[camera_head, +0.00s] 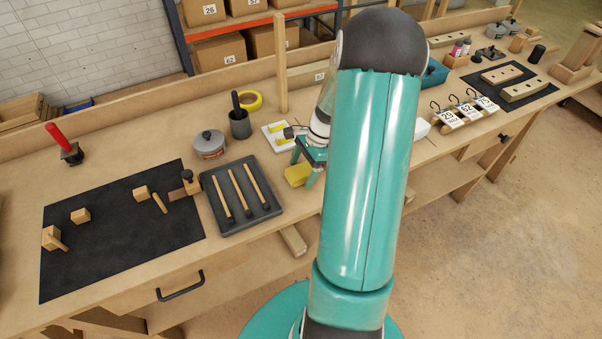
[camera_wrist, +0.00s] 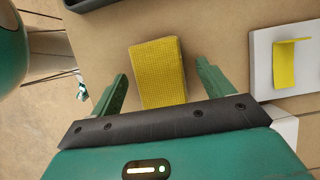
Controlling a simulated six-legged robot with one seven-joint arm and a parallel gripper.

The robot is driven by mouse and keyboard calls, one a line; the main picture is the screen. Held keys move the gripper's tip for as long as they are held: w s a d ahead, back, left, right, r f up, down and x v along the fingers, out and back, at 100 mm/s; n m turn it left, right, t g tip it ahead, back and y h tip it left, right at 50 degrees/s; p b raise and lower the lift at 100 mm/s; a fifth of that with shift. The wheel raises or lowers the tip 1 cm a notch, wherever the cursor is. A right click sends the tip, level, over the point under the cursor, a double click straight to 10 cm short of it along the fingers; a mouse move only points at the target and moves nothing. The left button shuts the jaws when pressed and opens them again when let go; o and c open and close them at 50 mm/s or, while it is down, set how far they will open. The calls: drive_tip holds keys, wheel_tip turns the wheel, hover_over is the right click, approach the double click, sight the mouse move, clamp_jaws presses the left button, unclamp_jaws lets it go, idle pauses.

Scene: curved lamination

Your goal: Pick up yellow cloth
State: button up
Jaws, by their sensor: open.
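The yellow cloth (camera_wrist: 158,72) is a thick, textured yellow block lying on the wooden bench. In the wrist view it sits between and just beyond the two green fingers of my gripper (camera_wrist: 162,88). The fingers are apart, with one on each side of the cloth, and a gap shows on both sides. In the head view the yellow cloth (camera_head: 297,174) lies right of the dark tray, and my gripper (camera_head: 312,166) is over its right side, partly hidden by my arm.
A dark tray (camera_head: 216,184) with several wooden-handled tools lies left of the cloth. A white plate (camera_wrist: 262,62) with a yellow angled piece lies to the right in the wrist view. A grey tin (camera_head: 209,145) and dark cup (camera_head: 240,125) stand behind. The bench's front edge is near.

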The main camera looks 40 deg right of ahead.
drive_tip(key=c, duration=1.1)
drive_tip(key=shift+o, duration=0.2)
drive_tip(key=shift+r, duration=0.15)
drive_tip(key=shift+r, duration=0.55)
drive_tip(key=s+d+r, duration=0.1)
drive_tip(key=s+r, duration=1)
drive_tip(key=s, duration=0.3)
drive_tip(key=shift+r, duration=0.35)
drive_tip(key=shift+d, duration=0.1)
drive_tip(key=o, duration=0.4)
drive_tip(key=c, duration=0.3)
